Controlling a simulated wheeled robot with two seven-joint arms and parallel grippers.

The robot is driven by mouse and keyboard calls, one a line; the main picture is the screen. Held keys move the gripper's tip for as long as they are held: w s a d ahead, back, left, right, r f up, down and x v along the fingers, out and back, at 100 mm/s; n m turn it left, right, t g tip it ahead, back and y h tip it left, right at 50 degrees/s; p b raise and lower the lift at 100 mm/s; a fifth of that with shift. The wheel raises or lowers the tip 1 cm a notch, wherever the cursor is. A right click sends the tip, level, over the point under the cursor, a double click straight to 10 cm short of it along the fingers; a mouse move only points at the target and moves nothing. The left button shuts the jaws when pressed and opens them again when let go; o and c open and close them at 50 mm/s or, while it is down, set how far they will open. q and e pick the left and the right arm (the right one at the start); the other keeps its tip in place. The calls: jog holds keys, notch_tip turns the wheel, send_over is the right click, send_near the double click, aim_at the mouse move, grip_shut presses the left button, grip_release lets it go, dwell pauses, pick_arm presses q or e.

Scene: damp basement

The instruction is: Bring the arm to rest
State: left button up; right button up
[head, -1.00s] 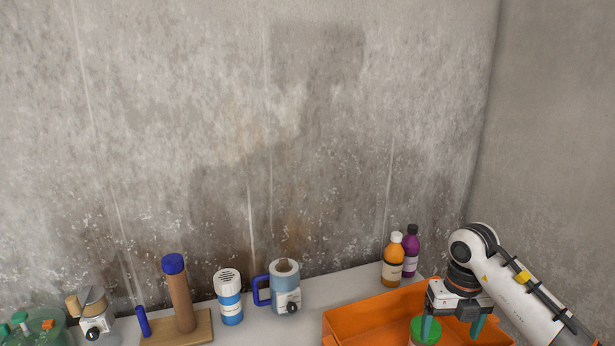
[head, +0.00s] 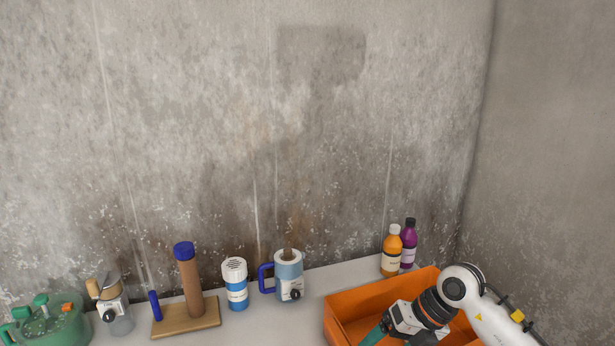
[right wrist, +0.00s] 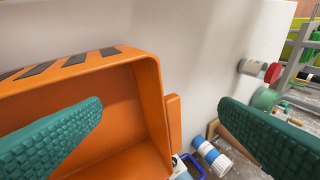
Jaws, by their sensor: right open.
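My right arm comes in from the right over the orange crate (head: 345,297) in the head view. My right gripper points down and left there, with one teal finger showing near the bottom edge. In the right wrist view my right gripper (right wrist: 161,102) is open, its two teal fingers wide apart with nothing between them. The orange crate (right wrist: 150,75) lies behind the left finger in that view. The part of its inside that shows there is empty; the rest is hidden or out of frame. My left gripper is in neither view.
On the white table (head: 345,275) stand an orange bottle (head: 391,252), a purple bottle (head: 408,250), a blue-handled mug (head: 288,278), a blue-and-white bottle (head: 235,287), a brown post on a wooden base (head: 190,282), and a green container (head: 50,325). The concrete wall (head: 250,120) is behind.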

jog(key=s+a+r+m+t+y, duration=0.1)
jog(key=s+a+r+y, duration=0.15)
jog(key=a+y, duration=0.3)
jog(key=s+a+r+t+y, duration=0.1)
jog(key=a+r+t+y, duration=0.1)
jog(key=a+r+y, duration=0.35)
notch_tip(320, 180, up, 5)
jog(key=d+m+t, duration=0.2)
jog(key=m+t, duration=0.8)
jog(key=d+f+m+t+h, duration=0.5)
jog(key=d+f+m+h, duration=0.3)
jog(key=d+m+h, duration=0.7)
jog(key=s+f+m+g+h, duration=0.4)
jog(key=s+f+m+g, duration=0.2)
jog(key=f+m, duration=0.25)
jog(key=s+a+f+m+g+y, duration=0.1)
jog(key=s+f+g, duration=0.45)
jog(key=s, duration=0.35)
jog(key=s+f+g+y, duration=0.1)
jog(key=s+f+g, duration=0.5)
jog(key=s, duration=0.4)
notch_tip(320, 180, down, 26)
jog(key=s, duration=0.1)
jog(key=s+d+f, duration=0.3)
jog(key=s+f, duration=1.3)
jog(key=shift+s+g, duration=0.2)
jog(key=shift+g, duration=0.25)
